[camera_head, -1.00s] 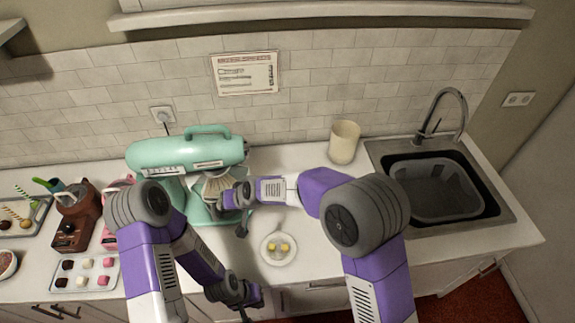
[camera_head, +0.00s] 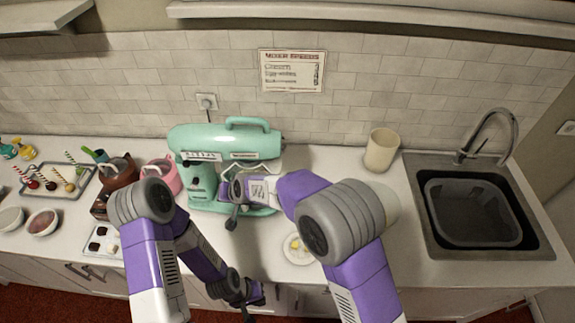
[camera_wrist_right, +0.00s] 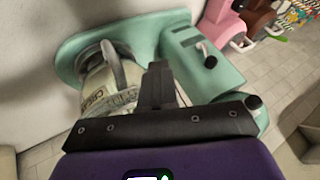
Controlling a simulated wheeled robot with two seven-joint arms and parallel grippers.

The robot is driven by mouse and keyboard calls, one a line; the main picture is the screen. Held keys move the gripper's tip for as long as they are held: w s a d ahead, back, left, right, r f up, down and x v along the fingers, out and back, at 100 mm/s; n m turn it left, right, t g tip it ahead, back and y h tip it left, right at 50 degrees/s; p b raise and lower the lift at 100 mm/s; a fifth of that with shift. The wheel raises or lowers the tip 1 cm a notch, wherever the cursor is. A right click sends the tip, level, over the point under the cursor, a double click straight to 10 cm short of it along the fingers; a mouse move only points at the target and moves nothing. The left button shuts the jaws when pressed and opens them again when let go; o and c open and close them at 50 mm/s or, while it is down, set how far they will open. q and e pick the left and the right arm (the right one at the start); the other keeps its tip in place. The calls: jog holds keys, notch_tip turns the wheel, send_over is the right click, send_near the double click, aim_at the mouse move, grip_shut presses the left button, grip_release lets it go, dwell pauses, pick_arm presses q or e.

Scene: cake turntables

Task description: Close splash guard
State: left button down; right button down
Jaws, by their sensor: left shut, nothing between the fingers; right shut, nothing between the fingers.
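The teal stand mixer (camera_head: 225,143) stands against the tiled wall, its head level. A pale, thin-edged piece that looks like the splash guard (camera_head: 266,160) shows under the head's right end; my right arm hides most of the bowl area. In the right wrist view, the mixer (camera_wrist_right: 195,60) lies beyond the fingers, with the pale bowl and guard area (camera_wrist_right: 98,90) to their left. My right gripper (camera_head: 231,222) is shut and empty, in front of the mixer; its fingers (camera_wrist_right: 158,72) show close to the bowl. Contact cannot be told. My left gripper (camera_head: 248,314) is shut and empty, low by the counter's front edge.
A small plate with yellow pieces (camera_head: 297,250) lies near the counter front, partly behind my right arm. A cream canister (camera_head: 381,150) and a sink (camera_head: 470,212) are to the right. A pink item (camera_head: 162,175), a brown machine and trays crowd the left.

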jog(key=shift+w+a+r, duration=0.1)
jog(key=shift+a+r, duration=0.05)
dwell(0.3)
